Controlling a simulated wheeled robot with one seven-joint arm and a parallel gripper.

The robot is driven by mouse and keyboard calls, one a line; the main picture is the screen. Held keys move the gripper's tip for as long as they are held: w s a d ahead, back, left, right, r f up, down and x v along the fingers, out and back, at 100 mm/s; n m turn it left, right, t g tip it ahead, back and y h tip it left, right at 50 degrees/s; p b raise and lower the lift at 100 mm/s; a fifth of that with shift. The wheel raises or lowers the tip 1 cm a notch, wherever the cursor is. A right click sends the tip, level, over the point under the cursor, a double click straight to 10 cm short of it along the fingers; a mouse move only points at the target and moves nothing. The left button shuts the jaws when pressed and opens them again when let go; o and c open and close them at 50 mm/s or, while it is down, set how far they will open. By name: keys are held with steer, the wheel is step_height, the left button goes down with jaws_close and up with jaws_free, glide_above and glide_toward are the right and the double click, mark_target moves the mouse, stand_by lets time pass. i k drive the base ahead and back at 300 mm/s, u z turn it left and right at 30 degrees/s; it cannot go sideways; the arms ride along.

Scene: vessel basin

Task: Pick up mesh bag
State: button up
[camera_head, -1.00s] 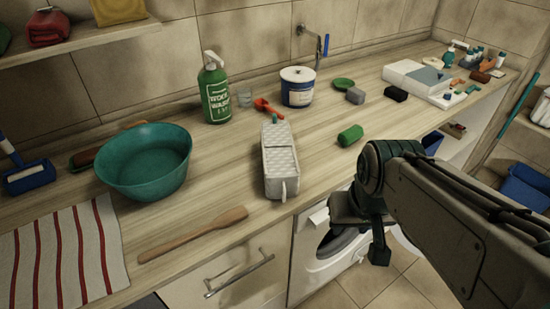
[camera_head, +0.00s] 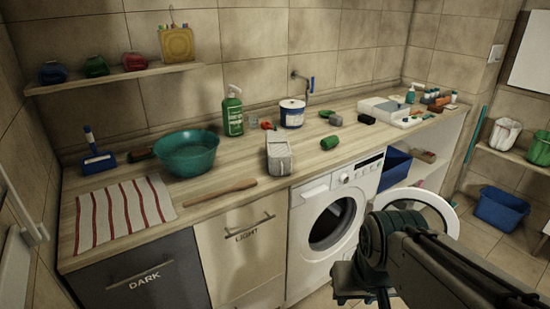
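A tan square bag (camera_head: 177,45) with a mesh-like face, coloured tops and a thin hook stands at the right end of the wall shelf. It looks most like the mesh bag, but I cannot tell for certain. Small blue (camera_head: 53,72), green (camera_head: 96,66) and red (camera_head: 135,61) pouch-like things stand left of it on the same shelf. My gripper (camera_head: 366,297) is at the bottom of the view, right of centre, low in front of the washing machine. It is far from the shelf and partly cut off by the frame edge. Its fingers are unclear.

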mark_target(280, 156)
steer(key=u, duration=1.45)
steer(key=i, duration=0.75)
steer(key=z, duration=1.55)
steer(key=i, duration=0.5)
